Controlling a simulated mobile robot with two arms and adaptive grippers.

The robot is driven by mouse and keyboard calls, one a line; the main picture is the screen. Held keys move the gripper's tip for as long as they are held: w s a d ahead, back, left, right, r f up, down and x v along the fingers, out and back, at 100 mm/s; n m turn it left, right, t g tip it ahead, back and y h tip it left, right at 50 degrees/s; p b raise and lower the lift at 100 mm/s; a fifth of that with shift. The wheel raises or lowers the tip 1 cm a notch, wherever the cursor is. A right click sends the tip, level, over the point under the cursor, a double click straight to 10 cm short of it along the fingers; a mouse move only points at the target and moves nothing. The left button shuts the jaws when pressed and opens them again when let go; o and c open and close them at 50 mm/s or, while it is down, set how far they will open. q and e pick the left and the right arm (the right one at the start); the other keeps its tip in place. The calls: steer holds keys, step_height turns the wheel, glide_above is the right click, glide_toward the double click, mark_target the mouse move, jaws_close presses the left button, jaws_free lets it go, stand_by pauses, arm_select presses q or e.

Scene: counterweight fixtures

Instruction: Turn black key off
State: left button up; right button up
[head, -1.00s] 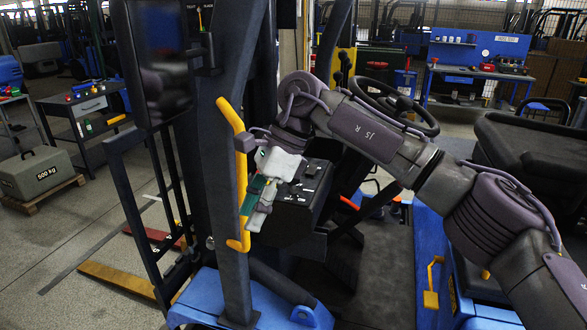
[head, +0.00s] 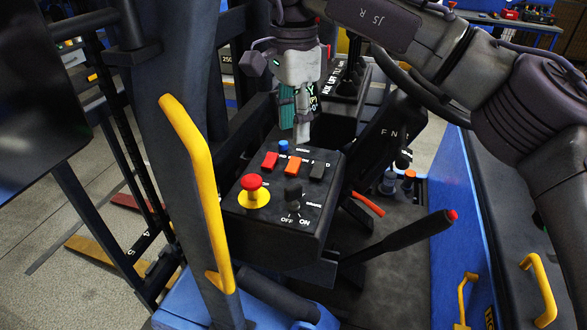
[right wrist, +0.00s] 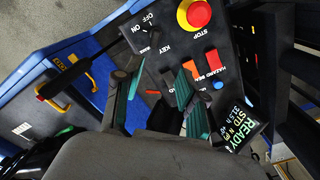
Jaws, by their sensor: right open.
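The black key (head: 293,193) stands on the sloped dark control panel (head: 325,215), just above the white OFF and ON labels. In the right wrist view the key (right wrist: 150,43) is near the top, beside the KEY label; I cannot tell which label it points to. My right gripper (head: 302,135) hangs fingers down above the far edge of the panel, apart from the key. In the right wrist view its green-padded fingers (right wrist: 158,88) are spread and empty. My left gripper is not in view.
A red stop button (head: 252,184) on a yellow disc sits left of the key. Red, orange and dark rocker switches (head: 293,165) and a blue button (head: 283,146) lie behind it. A yellow grab handle (head: 198,180) rises at left; a red-tipped black lever (head: 405,236) is at right.

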mark_target(293, 186)
steer(key=f, duration=0.1)
steer(key=s+f+p, duration=0.1)
steer(key=f, duration=0.1)
steer(key=s+f, duration=0.1)
steer(key=f, duration=0.1)
steer(key=shift+s+p, duration=0.1)
steer(key=shift+p, duration=0.25)
steer(key=f, duration=0.2)
steer(key=w+f+p, duration=0.1)
steer(key=f, duration=0.1)
step_height(293, 186, down, 2)
steer(key=shift+f+p, duration=0.2)
steer(key=shift+p, duration=0.25)
steer(key=shift+s+f, duration=0.15)
steer(key=shift+f, duration=0.65)
steer(key=shift+c, duration=0.3)
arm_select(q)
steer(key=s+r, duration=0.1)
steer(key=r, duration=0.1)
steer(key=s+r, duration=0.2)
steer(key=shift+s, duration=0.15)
arm_select(e)
jaws_close()
